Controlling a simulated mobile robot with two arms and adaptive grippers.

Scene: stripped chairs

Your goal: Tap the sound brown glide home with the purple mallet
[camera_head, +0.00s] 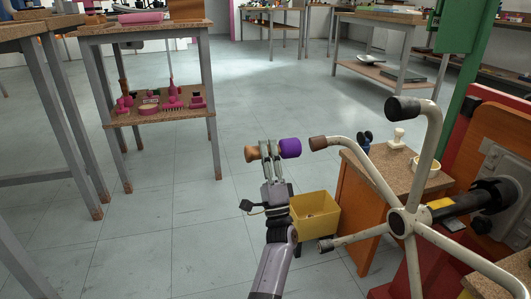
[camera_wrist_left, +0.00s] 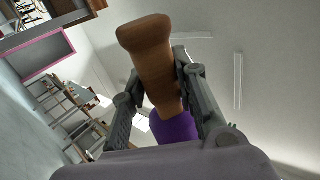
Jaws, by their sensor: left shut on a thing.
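My left gripper (camera_head: 269,163) is shut on the purple mallet, gripping its brown wooden handle (camera_head: 251,154). The purple head (camera_head: 290,148) points right. In the left wrist view the handle (camera_wrist_left: 152,60) rises between the fingers (camera_wrist_left: 160,95), with the purple head (camera_wrist_left: 174,128) partly hidden behind them. The upturned five-star chair base (camera_head: 398,222) has cream legs. A brown glide (camera_head: 318,143) caps its upper-left leg, just right of the mallet head with a small gap in the picture. A black glide (camera_head: 403,106) caps the top leg. My right gripper is not in view.
A yellow bin (camera_head: 315,215) stands below my gripper. A wooden-topped orange cabinet (camera_head: 371,195) behind the chair base bears a white piece (camera_head: 397,138), a dark blue item (camera_head: 365,140) and a small bowl (camera_head: 427,166). The floor left of my arm is clear up to a workbench (camera_head: 142,29).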

